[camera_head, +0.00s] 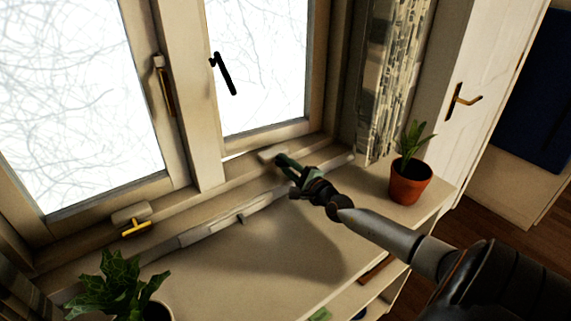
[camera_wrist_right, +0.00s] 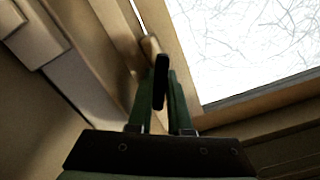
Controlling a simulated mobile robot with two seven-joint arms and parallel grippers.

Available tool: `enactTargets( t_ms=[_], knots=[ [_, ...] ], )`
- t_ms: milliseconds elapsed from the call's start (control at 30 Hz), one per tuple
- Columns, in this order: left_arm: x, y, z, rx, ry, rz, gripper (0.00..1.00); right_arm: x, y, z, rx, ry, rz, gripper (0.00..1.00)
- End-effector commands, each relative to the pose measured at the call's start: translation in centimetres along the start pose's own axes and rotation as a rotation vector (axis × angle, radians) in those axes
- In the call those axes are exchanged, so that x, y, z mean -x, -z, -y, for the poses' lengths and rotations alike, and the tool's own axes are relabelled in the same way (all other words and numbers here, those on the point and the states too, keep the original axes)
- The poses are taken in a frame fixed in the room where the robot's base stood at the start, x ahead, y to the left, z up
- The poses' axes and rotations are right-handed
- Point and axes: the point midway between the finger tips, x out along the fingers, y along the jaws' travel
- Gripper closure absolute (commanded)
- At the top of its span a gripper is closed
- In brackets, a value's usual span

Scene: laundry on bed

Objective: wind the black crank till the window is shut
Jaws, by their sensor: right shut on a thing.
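The right window (camera_head: 258,65) is a pale wooden sash with a black lever handle (camera_head: 224,75). A thin bright strip shows along its lower edge, so it looks slightly ajar. A pale crank housing (camera_head: 271,153) sits on the sill below it. My right gripper (camera_head: 284,163) is at this housing, with its green fingers closed on the black crank. In the right wrist view the black crank (camera_wrist_right: 160,88) stands between the fingers; a paler knob-like end (camera_wrist_right: 150,46) shows beyond them. In the head view the fingers mostly hide the crank. My left gripper is out of view.
A brass crank (camera_head: 136,229) sits at the left window, which has a brass handle (camera_head: 166,92). Another plant (camera_head: 117,286) is at the front left. The middle of the shelf top (camera_head: 235,265) is clear.

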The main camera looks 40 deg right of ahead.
Motion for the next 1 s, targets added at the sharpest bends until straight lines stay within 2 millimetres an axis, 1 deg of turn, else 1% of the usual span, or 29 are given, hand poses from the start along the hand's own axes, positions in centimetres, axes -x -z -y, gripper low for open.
enactTargets(
  t_ms=[400,567,767,1000],
  knots=[
    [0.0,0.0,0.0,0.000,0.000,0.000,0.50,0.0,0.0,0.0,-0.002,0.000,0.000,1.00],
    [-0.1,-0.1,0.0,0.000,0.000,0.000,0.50,0.0,0.0,-0.1,-0.029,-0.001,0.000,1.00],
    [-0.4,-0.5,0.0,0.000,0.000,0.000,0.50,0.0,0.0,-0.2,-0.127,-0.001,0.001,1.00],
    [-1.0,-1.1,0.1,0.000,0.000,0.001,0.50,0.0,0.1,-0.2,-0.328,0.000,0.000,1.00]
  ],
)
